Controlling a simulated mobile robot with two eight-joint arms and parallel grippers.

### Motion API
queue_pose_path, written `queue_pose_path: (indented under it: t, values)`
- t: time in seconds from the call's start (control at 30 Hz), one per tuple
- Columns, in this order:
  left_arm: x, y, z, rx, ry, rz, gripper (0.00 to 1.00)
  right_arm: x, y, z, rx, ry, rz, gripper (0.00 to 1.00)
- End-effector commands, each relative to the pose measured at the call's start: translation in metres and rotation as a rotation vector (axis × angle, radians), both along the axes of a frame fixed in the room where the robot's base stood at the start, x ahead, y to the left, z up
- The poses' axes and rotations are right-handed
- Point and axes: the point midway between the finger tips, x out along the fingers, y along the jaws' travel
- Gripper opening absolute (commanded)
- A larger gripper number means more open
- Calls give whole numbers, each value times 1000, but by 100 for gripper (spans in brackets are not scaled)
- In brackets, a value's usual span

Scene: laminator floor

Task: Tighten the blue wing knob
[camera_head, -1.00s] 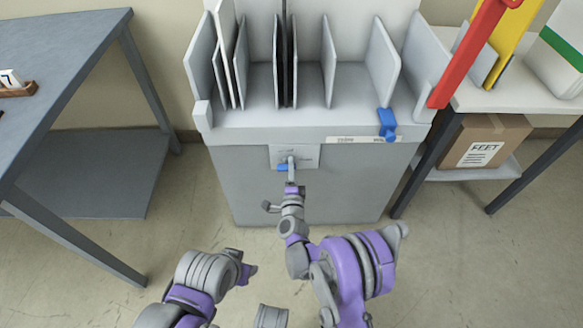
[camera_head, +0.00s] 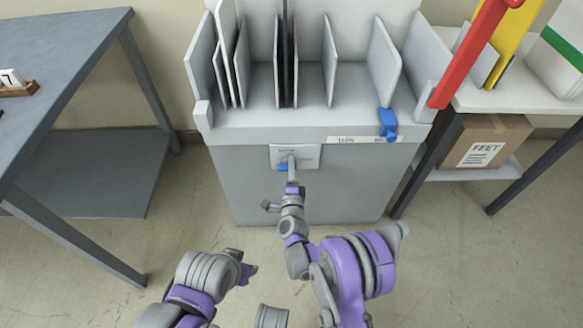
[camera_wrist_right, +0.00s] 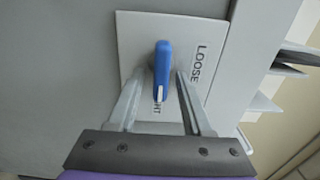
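The blue wing knob (camera_head: 283,167) sits on a light plate (camera_head: 307,155) on the front of the grey machine. In the right wrist view the knob (camera_wrist_right: 162,62) shows large, its white-marked end beside lettering of which "HT" shows; "LOOSE" is printed to the right. My right gripper (camera_head: 292,178) is at the knob. In the wrist view its two fingers (camera_wrist_right: 160,75) stand on either side of the knob, with gaps showing, so it looks open. Whether a fingertip touches is unclear. My left gripper (camera_head: 250,272) is low in the head view, away from the machine; its fingers are unclear.
The grey machine (camera_head: 240,190) has upright dividers on top and a second blue part (camera_head: 387,124) at its front right edge. A red bar (camera_head: 470,55) leans at right. A grey table (camera_head: 60,60) stands left, and a shelf with a cardboard box (camera_head: 505,130) right.

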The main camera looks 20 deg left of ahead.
Motion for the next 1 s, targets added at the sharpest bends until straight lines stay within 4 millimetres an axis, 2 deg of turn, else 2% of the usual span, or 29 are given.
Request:
queue_pose_path:
  t: [0.17, 0.27, 0.7, 0.83, 1.0]
  values:
    - [0, 0, 1, 0, 0, 0, 50, -2, -1, 0, 0, 0, -1, 50]
    - [0, 0, 2, 0, 0, 0, 50, -12, -4, 0, 0, 0, -1, 50]
    - [-3, 0, 15, 0, 1, 0, 50, -90, -26, 1, 1, -1, 0, 50]
    - [-3, 0, 16, 0, 0, 0, 50, -101, -29, 0, 0, 0, 0, 50]
    - [-3, 0, 16, 0, 0, 0, 50, -104, -30, 0, 0, 0, 0, 50]
